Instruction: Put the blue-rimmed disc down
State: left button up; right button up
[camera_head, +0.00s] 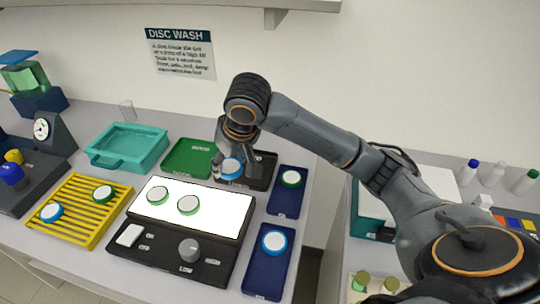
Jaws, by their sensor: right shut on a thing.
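My right gripper (228,157) points down at the back middle of the bench and is shut on a blue-rimmed disc (232,168) with a pale top. The disc is at the left part of a black tray (264,172); I cannot tell whether it touches the tray. The fingers hide part of the disc. Another blue-rimmed disc (274,241) lies on the front navy tray (264,276), and one more (51,212) lies on the yellow slatted rack (84,228). My left gripper is not in view.
A lit white panel (215,208) holds two green-rimmed discs, with a knob (189,249) in front. A green tray (190,158) and teal basin (128,147) stand behind. A gap separates the right bench.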

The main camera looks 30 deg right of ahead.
jog(key=w+d+f+p, duration=0.2)
jog(key=w+d+f, duration=0.6)
jog(key=shift+w+d+f, duration=0.3)
jog(key=shift+w+d, duration=0.05)
jog(key=shift+w, duration=0.05)
jog(key=shift+w+d+f+p, duration=0.25)
jog(key=shift+d+f+p, duration=0.1)
jog(key=shift+f, duration=0.2)
notch_tip(320, 180, down, 2)
jog(key=shift+f+p, duration=0.1)
jog(key=shift+p, duration=0.45)
jog(key=shift+f, duration=0.35)
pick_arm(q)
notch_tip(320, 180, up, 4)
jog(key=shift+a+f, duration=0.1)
pick_arm(e)
jog(key=shift+f, duration=0.1)
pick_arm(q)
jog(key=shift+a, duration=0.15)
pick_arm(e)
jog(key=o, duration=1.1)
jog(key=shift+f, duration=0.1)
jog(key=shift+c, duration=0.2)
